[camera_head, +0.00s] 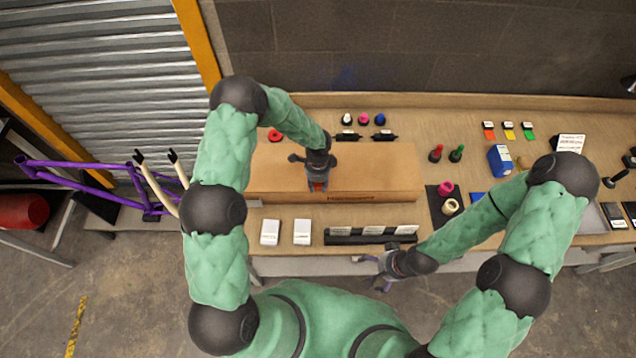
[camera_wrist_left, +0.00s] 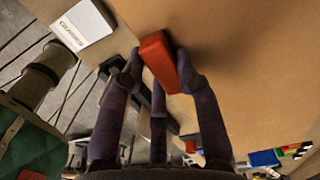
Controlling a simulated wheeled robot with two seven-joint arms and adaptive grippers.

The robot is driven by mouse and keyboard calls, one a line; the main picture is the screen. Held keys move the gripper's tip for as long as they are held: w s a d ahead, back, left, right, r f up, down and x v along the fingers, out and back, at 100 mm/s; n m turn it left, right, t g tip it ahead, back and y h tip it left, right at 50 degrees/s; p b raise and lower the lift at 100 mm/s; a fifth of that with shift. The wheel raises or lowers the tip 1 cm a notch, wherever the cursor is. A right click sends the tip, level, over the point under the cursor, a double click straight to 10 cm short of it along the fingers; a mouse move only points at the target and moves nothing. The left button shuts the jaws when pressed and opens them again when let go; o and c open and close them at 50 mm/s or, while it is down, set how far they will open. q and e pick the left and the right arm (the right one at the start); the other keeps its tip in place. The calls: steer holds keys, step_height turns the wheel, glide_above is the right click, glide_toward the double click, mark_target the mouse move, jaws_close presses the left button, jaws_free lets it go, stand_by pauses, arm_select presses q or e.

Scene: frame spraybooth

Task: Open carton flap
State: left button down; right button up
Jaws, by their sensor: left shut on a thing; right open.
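The long brown carton (camera_head: 380,165) lies on the workbench, with dark print on its front face. Its top looks flat, and I cannot make out a raised flap. My left gripper (camera_head: 317,184) is over the carton's top near the front edge, pointing down. It is shut on a small red-orange block-like thing (camera_wrist_left: 158,62), which shows between its fingers (camera_wrist_left: 160,68) in the left wrist view. The carton's brown surface (camera_wrist_left: 245,60) fills the right of that view. I cannot tell whether the red thing touches the carton. My right gripper (camera_head: 372,268) is open and empty in front of the bench edge.
Two white boxes (camera_head: 270,232) and a black rack with white cards (camera_head: 345,238) stand in front of the carton. Small bottles (camera_head: 363,119) and black tools are behind it. A blue box (camera_head: 500,160) is on the right. A purple frame (camera_head: 70,175) is at left.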

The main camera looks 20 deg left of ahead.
arm_select(q)
steer(key=shift+w+a+r+g+p, duration=0.1)
steer(key=shift+w+r+g+p, duration=0.2)
steer(key=shift+r+p, duration=0.95)
steer(key=shift+f+p, duration=0.4)
steer(key=shift+p, duration=0.1)
steer(key=shift+w+a+r+g+h+p, duration=0.15)
steer(key=shift+r+g+p, duration=0.1)
steer(key=shift+r+p, duration=0.2)
steer(key=shift+w+r+g+h+p, duration=0.15)
steer(key=shift+r+g+p, duration=0.1)
steer(key=shift+r+p, duration=0.2)
steer(key=shift+w+r, duration=0.1)
steer(key=shift+r, duration=0.15)
